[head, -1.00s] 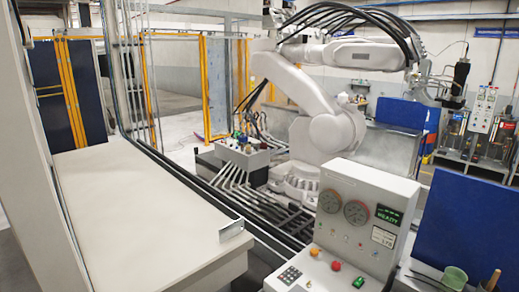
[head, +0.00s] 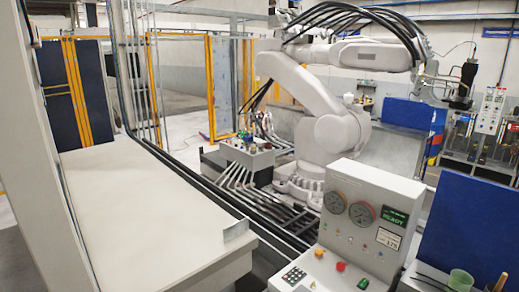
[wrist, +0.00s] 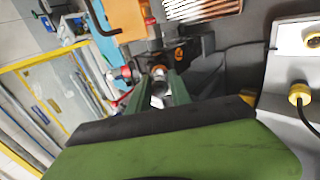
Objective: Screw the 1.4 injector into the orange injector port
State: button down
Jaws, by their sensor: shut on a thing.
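My gripper (wrist: 158,82) shows in the wrist view as two green fingers above a broad green and black body. It is shut on a small silvery metal piece (wrist: 158,91), mostly hidden between the fingers. It looks like the injector, but no 1.4 mark can be read. A small orange fitting (wrist: 179,53) is just beyond the fingertips, to their right. An orange block (wrist: 130,20) is farther up. Which orange part is the injector port is not clear. My gripper does not show in the head view.
In the wrist view, a pale box (wrist: 300,75) with yellow rings and a black cable stands at the right. In the head view, a large white robot arm (head: 335,130) stands behind a control panel (head: 375,210). A long pale bench top (head: 150,215) is mostly bare.

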jog(key=m, duration=0.9)
jog(key=shift+m, duration=1.3)
jog(key=m, duration=0.3)
jog(key=shift+m, duration=0.3)
jog(key=m, duration=0.7)
jog(key=shift+m, duration=0.8)
